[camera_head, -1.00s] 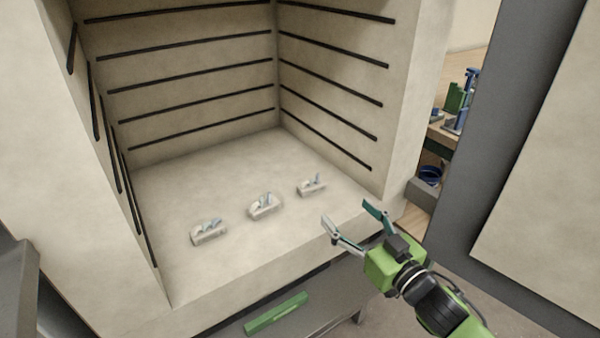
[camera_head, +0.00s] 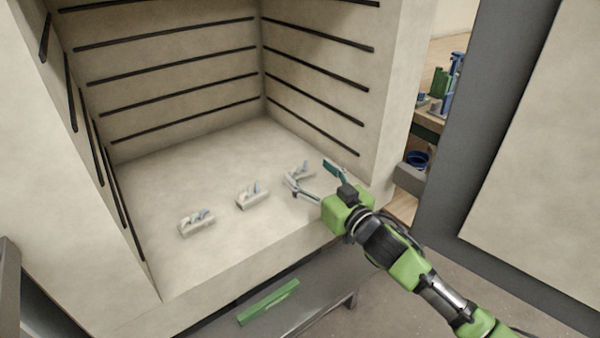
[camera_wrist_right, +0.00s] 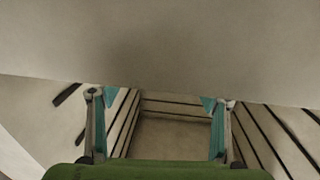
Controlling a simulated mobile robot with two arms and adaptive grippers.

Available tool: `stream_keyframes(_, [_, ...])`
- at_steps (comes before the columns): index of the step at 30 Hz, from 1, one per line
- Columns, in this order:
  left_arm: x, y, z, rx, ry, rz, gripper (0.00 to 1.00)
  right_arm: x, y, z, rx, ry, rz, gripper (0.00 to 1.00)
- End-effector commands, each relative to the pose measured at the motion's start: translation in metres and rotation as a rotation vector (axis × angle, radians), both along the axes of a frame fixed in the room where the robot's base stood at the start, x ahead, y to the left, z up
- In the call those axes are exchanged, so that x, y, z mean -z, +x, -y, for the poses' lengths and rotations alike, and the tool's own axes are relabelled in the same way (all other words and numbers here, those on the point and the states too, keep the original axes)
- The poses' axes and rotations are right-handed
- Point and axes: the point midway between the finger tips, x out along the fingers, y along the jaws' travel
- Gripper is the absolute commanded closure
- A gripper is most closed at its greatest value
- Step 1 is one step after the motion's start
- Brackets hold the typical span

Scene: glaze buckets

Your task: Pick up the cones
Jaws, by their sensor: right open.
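Three small pale holders with grey-blue cones stand in a slanting row on the kiln floor (camera_head: 190,170). The left cone pack (camera_head: 197,224) and the middle cone pack (camera_head: 252,197) are in plain view. The right cone pack (camera_head: 297,170) is partly covered by a finger of my right gripper (camera_head: 307,173). That gripper is open with nothing seen between its fingers; I cannot tell whether it touches the pack. In the right wrist view the spread fingers (camera_wrist_right: 157,100) show against the kiln walls, with no cones visible. My left gripper is out of view.
The kiln walls carry dark horizontal grooves (camera_head: 180,66). The open kiln door (camera_head: 530,140) stands at the right. A green bar (camera_head: 268,302) is below the kiln's front edge. Blue and green items (camera_head: 440,85) are on a bench behind. The kiln floor behind the row is clear.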

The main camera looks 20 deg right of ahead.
Motion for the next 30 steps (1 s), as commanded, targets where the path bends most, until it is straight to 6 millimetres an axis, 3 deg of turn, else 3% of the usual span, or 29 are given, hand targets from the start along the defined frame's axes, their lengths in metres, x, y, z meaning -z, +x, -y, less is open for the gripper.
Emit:
stream_keyframes(6, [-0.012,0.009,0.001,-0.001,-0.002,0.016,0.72,-0.001,0.028,-0.007,0.001,0.001,0.002,0.31])
stream_keyframes(16, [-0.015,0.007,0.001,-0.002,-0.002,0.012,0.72,0.000,0.033,-0.009,0.000,0.000,0.000,0.31])
stream_keyframes(21, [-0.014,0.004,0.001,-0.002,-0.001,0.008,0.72,0.000,0.033,-0.009,0.000,0.000,0.000,0.73])
stream_keyframes(30, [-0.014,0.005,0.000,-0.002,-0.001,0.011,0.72,-0.001,0.033,-0.009,0.000,0.000,0.001,0.73])
